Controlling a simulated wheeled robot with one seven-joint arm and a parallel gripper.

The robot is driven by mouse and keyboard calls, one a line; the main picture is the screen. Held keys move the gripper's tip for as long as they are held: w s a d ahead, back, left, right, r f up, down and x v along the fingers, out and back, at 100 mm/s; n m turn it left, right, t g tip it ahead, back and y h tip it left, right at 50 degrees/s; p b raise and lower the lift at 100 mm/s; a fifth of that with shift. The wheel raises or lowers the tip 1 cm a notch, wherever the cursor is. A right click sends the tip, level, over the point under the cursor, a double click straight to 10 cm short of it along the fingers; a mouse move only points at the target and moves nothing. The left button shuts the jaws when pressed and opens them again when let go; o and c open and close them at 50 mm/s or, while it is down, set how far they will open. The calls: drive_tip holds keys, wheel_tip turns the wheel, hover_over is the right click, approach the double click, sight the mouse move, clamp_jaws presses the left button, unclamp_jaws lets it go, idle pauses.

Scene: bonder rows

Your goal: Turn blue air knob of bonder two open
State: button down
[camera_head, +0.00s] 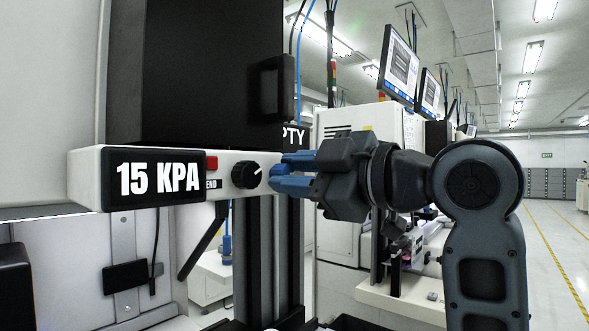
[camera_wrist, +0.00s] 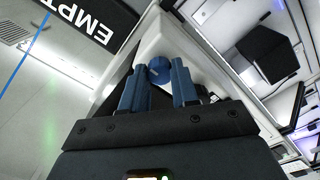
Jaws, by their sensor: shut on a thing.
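The blue air knob (camera_wrist: 159,69) is a round knob on the end of the white control arm in the wrist view, with a small pale mark on its face. My gripper (camera_wrist: 158,84) has its two blue fingers on either side of it and is shut on it. In the head view my gripper (camera_head: 283,173) reaches in from the right at the end of the white control arm (camera_head: 84,178). There the knob is mostly hidden by the blue fingers. No bonder number is readable.
The control arm carries a black 15 KPA display (camera_head: 155,179), a red button (camera_head: 211,163) and a black dial (camera_head: 246,175) close to my fingertips. A black box with a handle (camera_head: 200,70) rises above. An EMPTY sign (camera_wrist: 88,20) hangs beside. An open aisle (camera_head: 560,235) lies at right.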

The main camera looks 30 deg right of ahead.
drive_tip(key=shift+f, duration=0.15)
drive_tip(key=c, duration=0.9)
unclamp_jaws()
drive_tip(key=shift+o, duration=0.2)
drive_tip(key=b+v, duration=0.4)
drive_tip(key=v, duration=0.2)
drive_tip(key=shift+f, duration=0.25)
drive_tip(key=b, duration=0.2)
drive_tip(key=s+b, duration=0.1)
drive_tip(key=b, duration=0.1)
drive_tip(key=shift+s+d+r, duration=0.25)
drive_tip(key=shift+s+d, duration=0.05)
drive_tip(key=shift+d, duration=0.05)
drive_tip(key=shift+s, duration=0.1)
